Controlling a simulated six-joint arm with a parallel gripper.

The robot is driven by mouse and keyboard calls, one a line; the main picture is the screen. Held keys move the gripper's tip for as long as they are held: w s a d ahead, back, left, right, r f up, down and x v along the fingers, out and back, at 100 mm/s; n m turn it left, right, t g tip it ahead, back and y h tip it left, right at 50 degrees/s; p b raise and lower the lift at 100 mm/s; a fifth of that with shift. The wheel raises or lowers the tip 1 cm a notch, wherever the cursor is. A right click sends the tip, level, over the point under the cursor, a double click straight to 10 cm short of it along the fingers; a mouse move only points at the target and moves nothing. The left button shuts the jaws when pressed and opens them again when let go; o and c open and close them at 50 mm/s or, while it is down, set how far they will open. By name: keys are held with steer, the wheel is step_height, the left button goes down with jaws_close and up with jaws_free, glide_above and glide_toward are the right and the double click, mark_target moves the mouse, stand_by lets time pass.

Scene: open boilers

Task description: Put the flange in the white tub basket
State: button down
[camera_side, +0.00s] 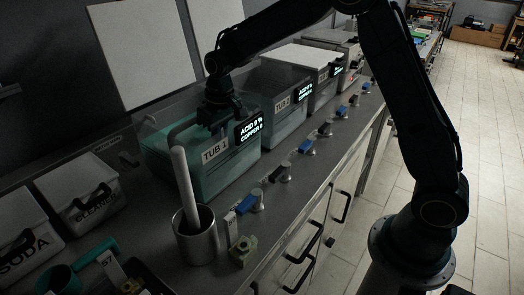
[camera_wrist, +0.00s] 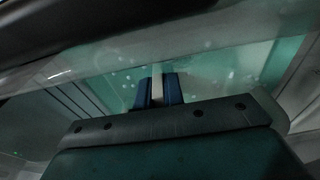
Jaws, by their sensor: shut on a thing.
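In the side view, my gripper (camera_side: 217,118) points down at the teal-filled clear tub labelled TUB 1 (camera_side: 213,154). In the wrist view, its two blue fingers (camera_wrist: 158,89) are closed on a narrow pale piece (camera_wrist: 157,84). I cannot tell what that piece belongs to. A bent grey bar (camera_side: 181,127) shows just left of my gripper over the tub. A small brass-green fitting (camera_side: 243,251) lies on the counter near the front edge; I cannot tell if it is the flange. I cannot make out a white tub basket.
A metal cup (camera_side: 197,239) with a pale upright rod (camera_side: 185,187) stands in front of TUB 1. White SODA (camera_side: 25,222) and CLEANER (camera_side: 82,195) bins sit left. More tubs, including TUB 2 (camera_side: 280,103), and blue-handled valves (camera_side: 250,203) line the counter.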

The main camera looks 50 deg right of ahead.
steer(key=shift+f, duration=0.1)
steer(key=c, duration=1.5)
jaws_free()
steer(key=r, duration=0.3)
steer(key=s+r, duration=0.1)
steer(key=r, duration=0.7)
steer(key=shift+s+r, duration=0.1)
steer(key=shift+s, duration=0.05)
steer(key=shift+s+r, duration=0.1)
steer(key=shift+r, duration=0.4)
